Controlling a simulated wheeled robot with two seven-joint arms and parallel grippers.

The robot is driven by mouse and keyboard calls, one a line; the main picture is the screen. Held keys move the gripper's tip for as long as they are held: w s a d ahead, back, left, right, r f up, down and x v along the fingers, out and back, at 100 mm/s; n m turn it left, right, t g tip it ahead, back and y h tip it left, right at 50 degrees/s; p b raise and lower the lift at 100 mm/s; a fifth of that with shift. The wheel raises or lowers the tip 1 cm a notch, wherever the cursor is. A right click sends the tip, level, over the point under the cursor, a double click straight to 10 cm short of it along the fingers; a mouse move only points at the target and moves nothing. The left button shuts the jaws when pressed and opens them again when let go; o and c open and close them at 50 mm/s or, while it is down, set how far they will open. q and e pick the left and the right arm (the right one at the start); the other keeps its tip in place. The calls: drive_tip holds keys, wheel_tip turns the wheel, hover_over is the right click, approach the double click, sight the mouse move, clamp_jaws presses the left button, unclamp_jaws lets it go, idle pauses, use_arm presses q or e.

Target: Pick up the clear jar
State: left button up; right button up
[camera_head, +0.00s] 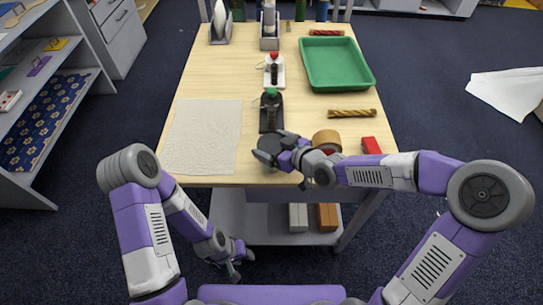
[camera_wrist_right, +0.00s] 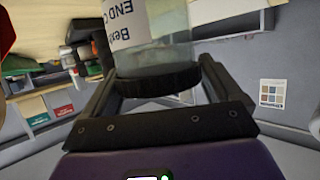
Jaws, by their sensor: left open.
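The clear jar (camera_wrist_right: 155,52) has a dark lid (camera_wrist_right: 155,84) and a white printed label (camera_wrist_right: 130,20). In the right wrist view it sits between the two fingers of my right gripper (camera_wrist_right: 158,85), which press against both sides near the lid. In the head view my right gripper (camera_head: 264,157) is low at the table's front edge and hides most of the jar. My left gripper (camera_head: 234,268) is open and empty, low in front of the table and left of its lower shelf.
A black stand with a green-topped item (camera_head: 270,110) is just behind my right gripper. A tan roll (camera_head: 327,138) and a red item (camera_head: 371,145) lie to its right. A white sheet (camera_head: 203,138) covers the left front. A green tray (camera_head: 336,64) is at the back right.

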drive_tip(key=c, duration=0.7)
drive_tip(key=shift+c, duration=0.3)
drive_tip(key=shift+r, duration=0.1)
